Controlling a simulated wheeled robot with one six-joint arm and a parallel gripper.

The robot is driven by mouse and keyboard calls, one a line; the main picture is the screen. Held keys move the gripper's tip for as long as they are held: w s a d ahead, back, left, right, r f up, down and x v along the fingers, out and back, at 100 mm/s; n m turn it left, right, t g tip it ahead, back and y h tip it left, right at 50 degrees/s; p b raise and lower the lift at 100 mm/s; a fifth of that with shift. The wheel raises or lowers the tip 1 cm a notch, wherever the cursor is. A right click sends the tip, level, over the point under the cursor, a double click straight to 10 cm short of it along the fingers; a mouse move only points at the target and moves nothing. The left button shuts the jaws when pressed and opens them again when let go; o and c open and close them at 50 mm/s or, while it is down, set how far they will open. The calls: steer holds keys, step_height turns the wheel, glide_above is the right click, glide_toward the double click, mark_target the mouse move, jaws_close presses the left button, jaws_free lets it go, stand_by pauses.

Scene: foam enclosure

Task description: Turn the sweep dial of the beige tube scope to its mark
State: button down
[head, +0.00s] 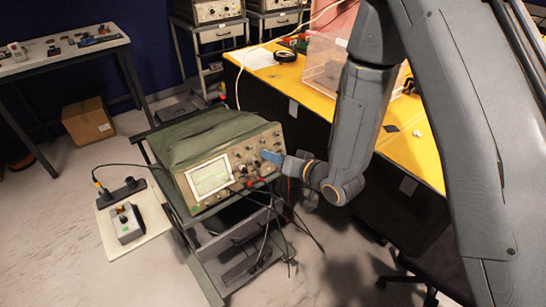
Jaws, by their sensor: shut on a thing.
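The beige tube scope (210,176) stands on a dark cart, with a green cover over its top. Its lit screen is at the left of the front panel, and several knobs are to the right of it.
Cables hang from the scope's front over the cart (235,250). A small control box (128,222) sits on a board at left. A yellow-topped bench (310,95) with a clear bin stands behind my arm. A cardboard box (88,121) is on the floor.

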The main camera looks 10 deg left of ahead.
stand_by(0.3)
steer(key=c, duration=1.6)
jaws_free()
steer(key=shift+c, duration=0.2)
steer(key=b+v, duration=0.2)
steer(key=v, duration=0.6)
steer(key=shift+w, duration=0.15)
